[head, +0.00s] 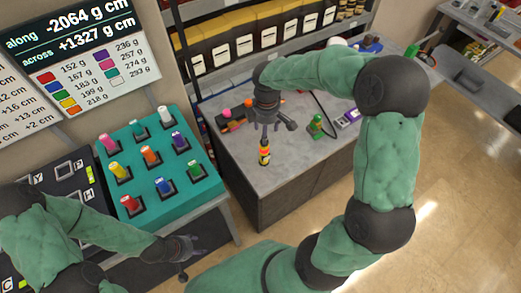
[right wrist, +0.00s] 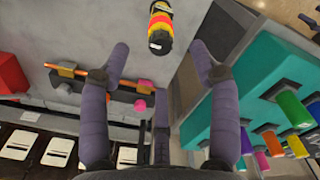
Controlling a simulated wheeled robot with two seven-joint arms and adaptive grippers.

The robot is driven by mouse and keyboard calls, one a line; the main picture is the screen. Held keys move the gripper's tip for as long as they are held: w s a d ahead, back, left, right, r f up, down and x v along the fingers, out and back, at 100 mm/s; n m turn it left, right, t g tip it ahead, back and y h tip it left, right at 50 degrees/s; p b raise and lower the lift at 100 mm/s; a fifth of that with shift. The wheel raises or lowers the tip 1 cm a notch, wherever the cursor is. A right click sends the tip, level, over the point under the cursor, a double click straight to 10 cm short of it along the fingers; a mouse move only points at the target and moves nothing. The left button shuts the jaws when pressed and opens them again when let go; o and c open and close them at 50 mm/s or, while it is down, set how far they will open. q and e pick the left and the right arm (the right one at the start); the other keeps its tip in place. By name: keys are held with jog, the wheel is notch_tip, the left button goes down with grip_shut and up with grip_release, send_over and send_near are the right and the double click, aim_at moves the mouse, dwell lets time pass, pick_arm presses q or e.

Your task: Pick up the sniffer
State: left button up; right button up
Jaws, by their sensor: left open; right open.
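A small upright cylinder banded black, yellow and orange (head: 264,153), which looks like the sniffer, stands on the grey bench top (head: 225,125). My right gripper (head: 268,131) is above it with its fingers spread. In the right wrist view the banded cylinder (right wrist: 160,28) lies beyond the open fingertips, near the top edge, and nothing is between the fingers (right wrist: 160,58). I cannot tell whether any finger touches it. My left gripper (head: 190,247) is open and empty at the lower left, beside the teal block (head: 215,184).
The teal block holds several coloured pegs. A dark rack (right wrist: 75,85) with orange and pink items is behind the cylinder on the bench. A green object (head: 317,126) and a purple device (head: 348,118) stand to its right. Yellow and black boxes (head: 244,45) line the shelf behind.

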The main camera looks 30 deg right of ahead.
send_near(264, 154)
jog(key=shift+w+d+f, duration=0.45)
jog(key=shift+d+f, duration=0.1)
jog(key=shift+w+a+f+b, duration=0.1)
jog(key=shift+f+b, duration=0.15)
jog(key=shift+f, duration=0.7)
jog(key=shift+w+f+b, duration=0.15)
jog(key=shift+f+b, duration=0.1)
jog(key=shift+f, duration=0.75)
jog(key=shift+w+a+f+b, duration=0.1)
jog(key=shift+f+b, duration=0.15)
jog(key=shift+f, duration=0.7)
grip_shut()
